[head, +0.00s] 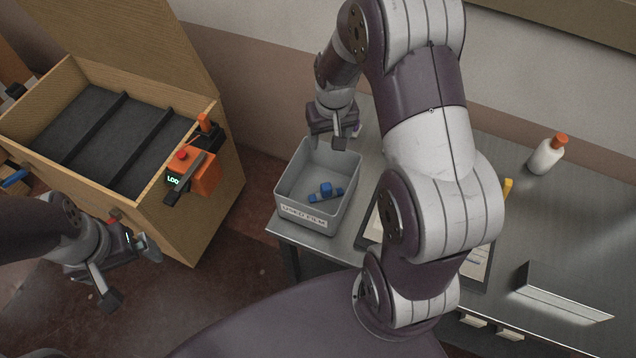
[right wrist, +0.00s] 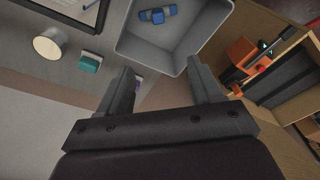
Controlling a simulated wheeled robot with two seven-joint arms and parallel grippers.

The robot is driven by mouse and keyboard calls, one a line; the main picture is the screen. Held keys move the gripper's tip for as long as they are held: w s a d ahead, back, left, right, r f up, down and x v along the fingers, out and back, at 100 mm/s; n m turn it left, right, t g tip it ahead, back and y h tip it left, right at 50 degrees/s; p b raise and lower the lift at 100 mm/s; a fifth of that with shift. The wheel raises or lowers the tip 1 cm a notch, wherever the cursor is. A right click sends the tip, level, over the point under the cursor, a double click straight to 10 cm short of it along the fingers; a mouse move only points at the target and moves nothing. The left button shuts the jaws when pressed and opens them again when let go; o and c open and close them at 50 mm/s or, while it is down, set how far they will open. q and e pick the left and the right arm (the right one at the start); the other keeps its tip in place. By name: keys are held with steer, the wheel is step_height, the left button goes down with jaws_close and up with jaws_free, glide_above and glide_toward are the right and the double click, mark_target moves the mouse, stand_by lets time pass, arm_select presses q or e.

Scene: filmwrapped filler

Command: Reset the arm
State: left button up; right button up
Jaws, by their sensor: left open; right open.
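My right gripper (head: 346,142) is at the far rim of a grey bin (head: 352,209) on the metal table. The right arm reaches over the table and hides part of it. In the right wrist view the gripper's two fingers (right wrist: 163,88) are spread with nothing between them, and the grey bin (right wrist: 140,48) lies just past the tips. Blue pieces (head: 326,191) lie inside the bin. My left gripper (head: 132,273) is at the lower left, open and empty, beside the front of the wooden crate.
A wooden crate (head: 226,150) with dark slats and an orange device (head: 203,176) on its edge stands at the left. A teal block (right wrist: 91,62) lies near the bin.

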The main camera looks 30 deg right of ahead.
steer(key=s+a+n+b, duration=0.1)
steer(key=s+a+b, duration=0.1)
steer(key=s+a, duration=0.2)
steer(key=s+a+r+n+b, duration=0.1)
steer(key=s+a+b, duration=0.1)
steer(key=s, duration=0.6)
steer(key=shift+a+r, duration=0.25)
steer(key=shift+a, duration=0.65)
steer(key=shift+s+a, duration=0.1)
steer(key=shift+s, duration=0.05)
